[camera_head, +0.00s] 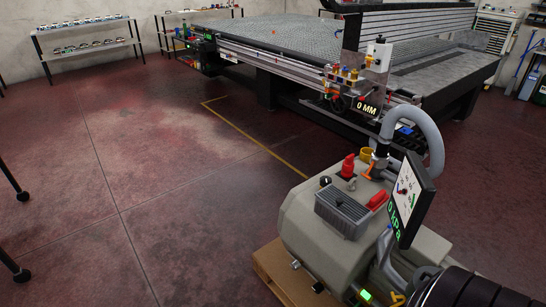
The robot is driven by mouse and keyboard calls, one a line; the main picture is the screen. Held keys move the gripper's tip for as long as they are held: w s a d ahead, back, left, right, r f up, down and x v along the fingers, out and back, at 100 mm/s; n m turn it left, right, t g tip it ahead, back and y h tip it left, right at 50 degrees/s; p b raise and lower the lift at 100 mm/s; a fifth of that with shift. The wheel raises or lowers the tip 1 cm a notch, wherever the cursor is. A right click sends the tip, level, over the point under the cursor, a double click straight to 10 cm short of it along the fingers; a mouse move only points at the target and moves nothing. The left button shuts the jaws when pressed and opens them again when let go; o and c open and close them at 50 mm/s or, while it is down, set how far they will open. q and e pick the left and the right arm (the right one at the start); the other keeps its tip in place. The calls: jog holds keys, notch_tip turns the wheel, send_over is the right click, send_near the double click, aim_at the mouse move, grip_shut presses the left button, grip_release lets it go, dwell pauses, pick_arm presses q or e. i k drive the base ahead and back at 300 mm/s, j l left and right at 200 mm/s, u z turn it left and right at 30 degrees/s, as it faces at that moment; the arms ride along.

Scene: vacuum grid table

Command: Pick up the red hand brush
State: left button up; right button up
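I cannot clearly make out a red hand brush. A small elongated red object (377,200) lies on top of the grey vacuum pump (302,232), beside its ribbed dark grey block. It is too small to tell whether it is the brush or a pump part. A red upright fitting (347,166) stands behind it on the pump. Neither of my grippers is in view.
The pump stands on a wooden pallet (268,262), with a tilted display panel (409,200) and a thick grey hose (433,140). The large grid table (290,35) is behind. Shelves (88,42) line the back wall. The reddish floor at left centre is clear.

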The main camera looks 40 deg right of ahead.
aim_at(378, 202)
jog(key=i+z, duration=0.2)
jog(key=i, duration=0.25)
jog(key=i+j+z, duration=0.25)
jog(key=i, duration=0.2)
jog(key=i+j+z, duration=0.2)
jog(key=i, duration=0.25)
jog(key=i+j+z, duration=0.25)
jog(key=i, duration=0.2)
jog(key=i+j+z, duration=0.15)
jog(key=z, duration=0.3)
jog(key=i+j+z, duration=0.25)
jog(key=z, duration=0.25)
jog(key=i+j+z, duration=0.25)
jog(key=z, duration=0.2)
jog(key=i+j+z, duration=0.15)
jog(key=j+z, duration=0.65)
jog(key=z, duration=0.15)
jog(key=i+j+z, duration=0.25)
jog(key=k+l, duration=0.1)
jog(key=l, duration=1.35)
jog(key=k+l, duration=0.15)
jog(key=l, duration=0.55)
